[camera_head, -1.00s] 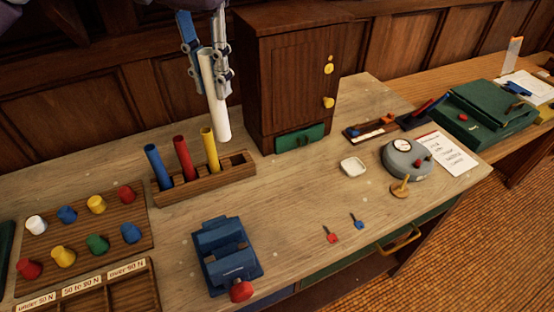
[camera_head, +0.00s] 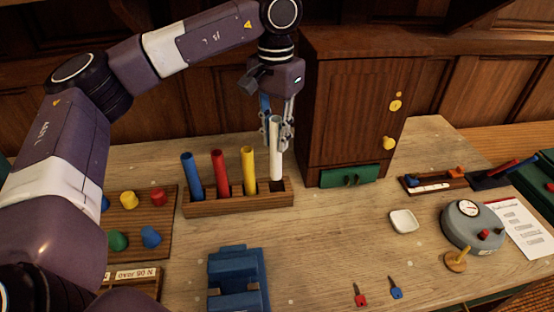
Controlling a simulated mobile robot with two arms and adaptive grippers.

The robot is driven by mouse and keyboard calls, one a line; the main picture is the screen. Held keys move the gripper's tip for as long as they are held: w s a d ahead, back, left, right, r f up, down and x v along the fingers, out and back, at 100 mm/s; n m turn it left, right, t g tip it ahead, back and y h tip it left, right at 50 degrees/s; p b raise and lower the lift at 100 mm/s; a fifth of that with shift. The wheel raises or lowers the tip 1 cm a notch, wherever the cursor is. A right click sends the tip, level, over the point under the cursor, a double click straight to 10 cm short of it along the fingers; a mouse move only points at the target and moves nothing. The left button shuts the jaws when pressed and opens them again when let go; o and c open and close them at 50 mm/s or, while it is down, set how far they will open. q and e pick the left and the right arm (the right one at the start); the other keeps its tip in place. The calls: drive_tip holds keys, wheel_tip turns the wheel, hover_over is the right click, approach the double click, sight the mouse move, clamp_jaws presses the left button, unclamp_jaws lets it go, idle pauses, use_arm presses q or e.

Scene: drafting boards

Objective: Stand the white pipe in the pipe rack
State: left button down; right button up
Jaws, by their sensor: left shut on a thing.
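The white pipe (camera_head: 276,158) is upright in my left gripper (camera_head: 278,136), whose fingers are shut on its upper part. The pipe's lower end is at the right-hand slot of the wooden pipe rack (camera_head: 238,204). I cannot tell whether the end is just over the slot or a little way inside it. A blue pipe (camera_head: 192,176), a red pipe (camera_head: 220,172) and a yellow pipe (camera_head: 248,170) stand in the rack to the left, leaning slightly. My right gripper is not in view.
A wooden cabinet (camera_head: 352,110) with a green drawer (camera_head: 349,175) stands close to the right of the rack. A blue vise-like device (camera_head: 237,278) is in front. A peg board (camera_head: 130,222) lies at left. A white dish (camera_head: 404,221) sits right.

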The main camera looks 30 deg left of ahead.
sight(276, 161)
use_arm(q)
wheel_tip(276, 161, down, 3)
drive_tip(key=shift+r, duration=0.1)
wheel_tip(276, 161, down, 4)
drive_tip(key=shift+r+p, duration=0.2)
drive_tip(key=shift+p, duration=0.25)
drive_tip(key=shift+f, duration=0.3)
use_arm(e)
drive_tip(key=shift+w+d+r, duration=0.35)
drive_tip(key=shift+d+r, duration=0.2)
use_arm(q)
drive_tip(key=shift+f, duration=0.15)
drive_tip(key=c, duration=1.7)
unclamp_jaws()
drive_tip(key=shift+c, duration=0.2)
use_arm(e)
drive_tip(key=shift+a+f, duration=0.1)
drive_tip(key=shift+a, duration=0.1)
